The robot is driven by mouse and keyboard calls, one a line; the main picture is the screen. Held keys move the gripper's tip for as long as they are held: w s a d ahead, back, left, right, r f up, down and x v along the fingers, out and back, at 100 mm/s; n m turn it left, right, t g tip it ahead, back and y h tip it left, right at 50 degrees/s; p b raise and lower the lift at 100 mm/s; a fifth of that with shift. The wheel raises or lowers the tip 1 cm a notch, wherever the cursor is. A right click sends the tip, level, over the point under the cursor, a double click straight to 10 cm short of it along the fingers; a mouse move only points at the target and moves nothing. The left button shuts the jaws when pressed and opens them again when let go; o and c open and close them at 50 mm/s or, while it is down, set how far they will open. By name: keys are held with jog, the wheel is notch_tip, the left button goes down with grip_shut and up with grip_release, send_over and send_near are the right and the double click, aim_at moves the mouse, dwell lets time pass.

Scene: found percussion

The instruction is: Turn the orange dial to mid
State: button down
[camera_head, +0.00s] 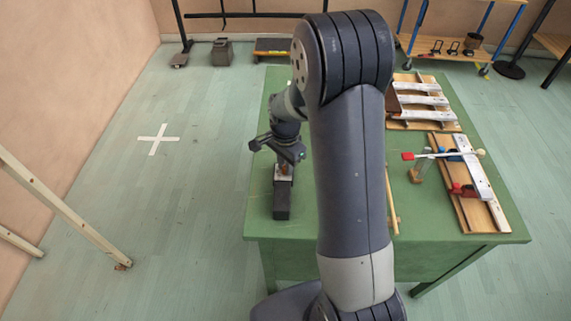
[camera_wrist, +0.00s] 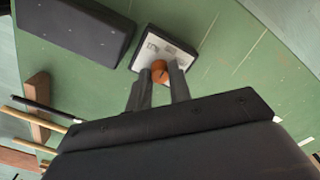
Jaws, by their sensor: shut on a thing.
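The orange dial (camera_wrist: 159,70) sits on the pale face of a small dark-edged box (camera_wrist: 150,45) on the green table. My gripper (camera_wrist: 164,77) is shut on the dial, one finger on each side of it, in the wrist view. A short dark mark shows on the dial, but the scale markings on the face are too small to read. In the head view my gripper (camera_head: 284,165) is low over the box near the table's left edge, and the dial is mostly hidden there.
A long dark block (camera_head: 282,206) lies beside the dial box, also in the wrist view (camera_wrist: 75,28). Wooden boards with metal bars (camera_head: 424,101) and a red-headed mallet (camera_head: 407,156) are at the right of the green table (camera_head: 430,235). My arm hides the table's middle.

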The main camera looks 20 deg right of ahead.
dwell(0.4)
jog(key=c, duration=1.3)
grip_release()
notch_tip(320, 180, up, 11)
jog(key=shift+f, duration=0.15)
notch_tip(320, 180, down, 11)
jog(key=shift+r, duration=0.1)
jog(key=shift+r, duration=0.1)
